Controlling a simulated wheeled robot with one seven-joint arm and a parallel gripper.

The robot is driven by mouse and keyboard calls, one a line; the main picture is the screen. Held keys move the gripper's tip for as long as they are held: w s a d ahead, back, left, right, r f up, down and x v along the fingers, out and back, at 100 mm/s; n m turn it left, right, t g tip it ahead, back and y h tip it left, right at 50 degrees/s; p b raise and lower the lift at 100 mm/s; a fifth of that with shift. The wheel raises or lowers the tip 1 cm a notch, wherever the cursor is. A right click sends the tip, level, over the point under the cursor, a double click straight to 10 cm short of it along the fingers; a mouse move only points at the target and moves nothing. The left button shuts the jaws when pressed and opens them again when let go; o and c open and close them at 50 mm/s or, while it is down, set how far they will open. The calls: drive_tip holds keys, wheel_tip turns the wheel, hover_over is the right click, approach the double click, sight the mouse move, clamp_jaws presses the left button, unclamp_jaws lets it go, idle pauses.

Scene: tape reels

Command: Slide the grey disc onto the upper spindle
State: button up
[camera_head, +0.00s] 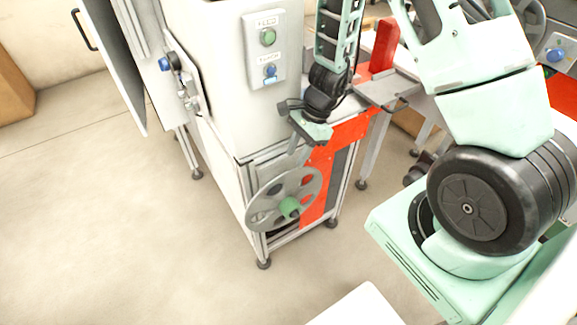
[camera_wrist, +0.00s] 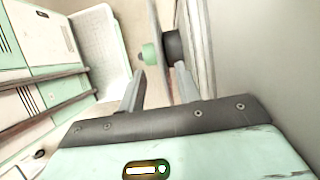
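The grey disc (camera_head: 264,206), a flat reel with round holes, stands upright at the front of the white machine. A green-tipped spindle (camera_head: 289,207) shows at its centre. In the wrist view the disc (camera_wrist: 157,22) is nearly edge-on, between the green tip (camera_wrist: 150,53) and a dark hub (camera_wrist: 172,47). My gripper (camera_head: 299,155) is above the disc, near its upper rim. In the wrist view my gripper's fingers (camera_wrist: 159,75) are apart, with the disc's edge lying in line with the gap. I see no contact. Whether this spindle is the upper one I cannot tell.
The machine's control box (camera_head: 266,50) and red panel (camera_head: 350,130) are close to my arm. Another reel (camera_head: 530,14) is at the far upper right. An open door (camera_head: 112,60) stands at the left. The floor (camera_head: 130,230) at left is clear.

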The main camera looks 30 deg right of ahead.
sight(286, 173)
drive_tip(key=shift+a+b+x, duration=0.25)
drive_tip(key=shift+b+x, duration=0.05)
drive_tip(key=shift+x, duration=1.05)
drive_tip(key=shift+a+b+x, duration=0.2)
drive_tip(key=shift+b+x, duration=0.1)
drive_tip(key=shift+x, duration=1.1)
drive_tip(key=shift+r, duration=0.2)
clamp_jaws()
